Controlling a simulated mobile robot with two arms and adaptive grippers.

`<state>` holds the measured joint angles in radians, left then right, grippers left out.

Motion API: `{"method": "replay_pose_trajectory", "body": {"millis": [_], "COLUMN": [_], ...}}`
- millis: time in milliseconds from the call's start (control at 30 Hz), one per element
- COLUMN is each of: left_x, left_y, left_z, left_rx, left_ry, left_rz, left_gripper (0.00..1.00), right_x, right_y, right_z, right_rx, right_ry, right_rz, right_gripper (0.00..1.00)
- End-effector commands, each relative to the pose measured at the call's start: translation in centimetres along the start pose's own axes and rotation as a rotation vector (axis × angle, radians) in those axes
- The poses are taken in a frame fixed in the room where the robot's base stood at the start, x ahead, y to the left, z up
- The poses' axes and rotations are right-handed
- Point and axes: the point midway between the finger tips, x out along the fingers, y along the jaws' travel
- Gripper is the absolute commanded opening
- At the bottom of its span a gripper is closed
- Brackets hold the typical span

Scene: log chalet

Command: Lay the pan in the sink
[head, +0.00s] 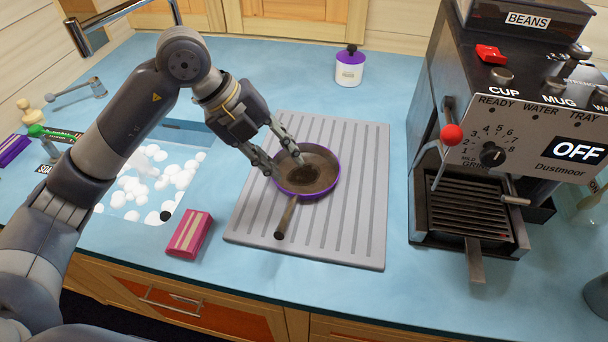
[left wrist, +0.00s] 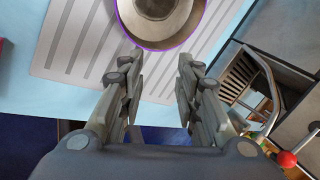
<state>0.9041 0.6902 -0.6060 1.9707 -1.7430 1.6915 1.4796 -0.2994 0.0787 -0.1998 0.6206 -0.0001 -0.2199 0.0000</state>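The pan (head: 318,182), brown inside with a purple rim, lies on the grey ribbed drainboard (head: 352,225). Its handle points toward the front left. In the left wrist view the pan (left wrist: 160,28) shows at the top, partly cut off. My left gripper (head: 285,166) is open at the pan's left side, one finger over the rim; contact cannot be told. In the left wrist view the gripper (left wrist: 161,58) has its fingers apart with nothing between them. The sink (head: 192,136), with white foam in it, is left of the drainboard, partly behind my left arm. My right gripper is out of view.
A pink striped box (head: 188,235) sits between sink and drainboard near the counter's front. A coffee machine (head: 470,180) stands right of the drainboard. A white jar with a purple lid (head: 349,68) stands behind it. A faucet (head: 82,38) is at the back left.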

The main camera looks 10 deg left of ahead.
Motion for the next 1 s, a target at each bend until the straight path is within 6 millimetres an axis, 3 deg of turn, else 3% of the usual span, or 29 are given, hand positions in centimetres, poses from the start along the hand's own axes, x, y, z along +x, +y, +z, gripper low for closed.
{"method": "replay_pose_trajectory", "body": {"millis": [100, 267, 500, 767, 1000], "left_x": [-1.5, -2.1, 1.5, 3.6, 7.1], "left_y": [2.7, 4.3, 5.0, 5.2, 5.7], "left_z": [2.7, 3.9, 4.3, 4.5, 4.7], "left_rx": [-0.069, -0.113, -0.115, -0.112, -0.114], "left_ry": [-0.102, -0.153, -0.149, -0.15, -0.149], "left_rz": [0.127, 0.194, 0.197, 0.194, 0.194], "left_gripper": [0.31, 0.31, 0.31, 0.31, 0.31], "right_x": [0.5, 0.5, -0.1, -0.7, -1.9], "right_y": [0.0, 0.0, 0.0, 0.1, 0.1], "right_z": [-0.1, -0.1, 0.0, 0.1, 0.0], "right_rx": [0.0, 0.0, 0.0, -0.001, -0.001], "right_ry": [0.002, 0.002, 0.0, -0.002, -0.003], "right_rz": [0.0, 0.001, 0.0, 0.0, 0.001], "right_gripper": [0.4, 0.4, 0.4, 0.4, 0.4]}}
